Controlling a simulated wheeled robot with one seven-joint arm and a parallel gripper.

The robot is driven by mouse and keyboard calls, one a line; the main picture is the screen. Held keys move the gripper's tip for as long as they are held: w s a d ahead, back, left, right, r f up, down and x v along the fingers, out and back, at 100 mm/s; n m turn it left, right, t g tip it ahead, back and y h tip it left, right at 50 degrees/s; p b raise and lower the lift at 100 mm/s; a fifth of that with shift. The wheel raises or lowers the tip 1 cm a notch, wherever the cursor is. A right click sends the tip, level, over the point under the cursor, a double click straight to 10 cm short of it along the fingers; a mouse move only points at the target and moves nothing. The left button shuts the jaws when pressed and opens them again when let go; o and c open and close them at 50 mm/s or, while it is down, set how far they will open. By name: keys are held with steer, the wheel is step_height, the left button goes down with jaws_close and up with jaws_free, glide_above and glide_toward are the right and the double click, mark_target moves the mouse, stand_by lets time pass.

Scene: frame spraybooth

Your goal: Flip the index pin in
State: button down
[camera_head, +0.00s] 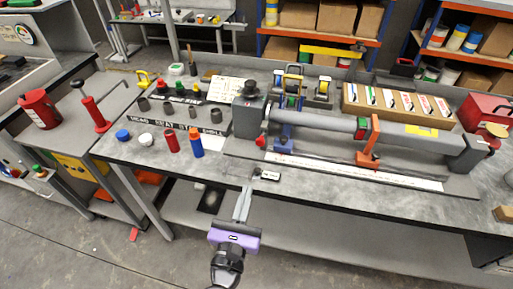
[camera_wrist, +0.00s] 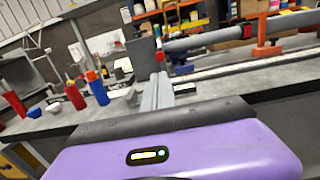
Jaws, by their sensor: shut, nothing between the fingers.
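A long grey tube (camera_head: 330,124) lies in a fixture on the bench, with a dark grey block (camera_head: 248,117) at its left end. A small red knob (camera_head: 261,142), which looks like the index pin's handle, sits low at that block; it also shows in the wrist view (camera_wrist: 159,56), just beyond my fingertips. Whether the pin is in or out I cannot tell. My gripper (camera_head: 245,188) is shut and empty, in front of the bench's front edge, apart from the knob. In the wrist view its fingers (camera_wrist: 158,90) point toward the block.
An orange clamp (camera_head: 369,150) and a blue support (camera_head: 283,138) stand along the tube. A small black-and-white item (camera_head: 267,175) lies near the bench edge. A red bottle (camera_head: 171,140) and a blue-orange bottle (camera_head: 196,145) stand left. The bench front between them is clear.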

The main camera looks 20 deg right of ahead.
mark_target(260, 144)
steer(key=shift+w+d, duration=0.1)
stand_by(0.3)
steer(key=p+x, duration=0.2)
steer(key=x, duration=1)
steer(key=shift+w+d+r+p, duration=0.1)
steer(key=shift+w+d+p, duration=0.05)
steer(key=shift+w+p, duration=0.25)
steer(key=shift+w+d, duration=0.3)
steer(key=shift+w, duration=0.1)
steer(key=shift+x, duration=1.15)
steer(key=shift+s, duration=0.1)
